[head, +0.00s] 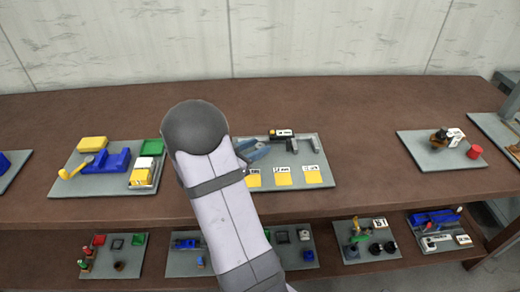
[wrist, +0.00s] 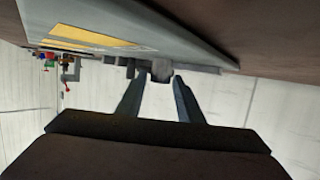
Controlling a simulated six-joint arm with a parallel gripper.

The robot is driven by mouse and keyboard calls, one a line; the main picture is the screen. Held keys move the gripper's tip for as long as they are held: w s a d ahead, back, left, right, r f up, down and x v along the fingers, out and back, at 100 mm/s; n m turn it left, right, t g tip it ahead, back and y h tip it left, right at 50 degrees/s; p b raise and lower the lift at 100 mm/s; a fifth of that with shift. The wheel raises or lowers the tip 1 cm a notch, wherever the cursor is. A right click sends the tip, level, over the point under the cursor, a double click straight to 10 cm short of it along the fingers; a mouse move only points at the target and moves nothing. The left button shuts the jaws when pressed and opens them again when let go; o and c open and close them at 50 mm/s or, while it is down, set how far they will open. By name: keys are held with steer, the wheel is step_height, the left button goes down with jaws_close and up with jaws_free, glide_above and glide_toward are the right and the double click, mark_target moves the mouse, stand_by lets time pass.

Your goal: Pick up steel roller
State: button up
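My gripper (wrist: 160,82) shows in the wrist view with its two dark fingers apart, so it is open. Small grey pieces (wrist: 160,70) on a tray lie at or just beyond the fingertips; contact cannot be told. I cannot single out the steel roller among them. In the head view my arm reaches over the middle tray (head: 324,181) and hides its left part. A blue-grey two-pronged shape (head: 254,150) shows beside my arm; whether it is my fingers or a tool is unclear. Grey metal pieces (head: 305,142) lie at the tray's back, right of it.
Yellow labelled cards (head: 283,179) lie along the middle tray's front. A tray with blue and yellow parts (head: 107,161) is at left. Another tray with a red cylinder (head: 474,152) is at right. Brown tabletop (head: 365,120) is clear between trays. More trays stand on a lower shelf.

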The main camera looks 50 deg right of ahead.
jaws_close()
steer(key=shift+r, duration=0.1)
step_height(320, 180, up, 10)
steer(key=shift+p, duration=0.35)
